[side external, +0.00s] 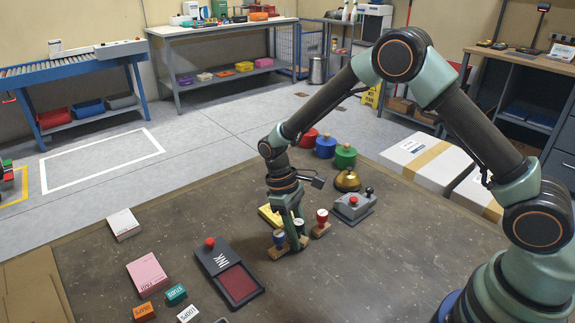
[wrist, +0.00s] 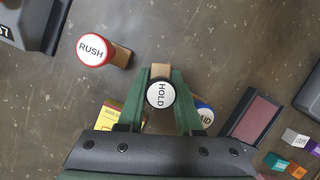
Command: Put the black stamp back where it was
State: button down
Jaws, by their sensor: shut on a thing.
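The black stamp (wrist: 160,93), with HOLD on its round white top and a wooden foot, stands between my gripper's (wrist: 160,82) two green fingers in the wrist view. My gripper is shut on it. In the side external view my gripper (side external: 297,222) points down at the table, and the black stamp (side external: 300,228) shows low between the blue and red stamps. Its foot looks at or close to the table; I cannot tell whether it touches.
The blue stamp (side external: 279,238) stands close on the left, the red stamp (side external: 321,217) on the right. An open ink pad (side external: 238,283) lies front left. A yellow pad (side external: 269,214), grey device (side external: 353,205) and brass bell (side external: 347,180) are behind. Bare table lies front right.

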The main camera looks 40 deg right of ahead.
jog(key=shift+x, duration=0.85)
jog(key=c, duration=0.5)
grip_release()
jog(key=shift+w, duration=0.1)
jog(key=v, duration=0.7)
jog(key=shift+w+a+r, duration=0.1)
jog(key=shift+w+r, duration=0.05)
jog(key=shift+r, duration=0.25)
jog(key=shift+v, duration=0.9)
jog(key=s+d+r+m+t, duration=0.1)
jog(key=s+d+r+t, duration=0.1)
jog(key=r, duration=0.4)
jog(key=s+d+r+m+t, duration=0.1)
jog(key=s+d+r+t, duration=0.1)
jog(key=r, duration=0.4)
jog(key=s+d+r+m+t, duration=0.2)
jog(key=s+d+r+t, duration=0.3)
jog(key=s, duration=0.4)
jog(key=shift+s+d+y, duration=0.2)
jog(key=shift+s+y, duration=0.05)
jog(key=shift+y, duration=0.15)
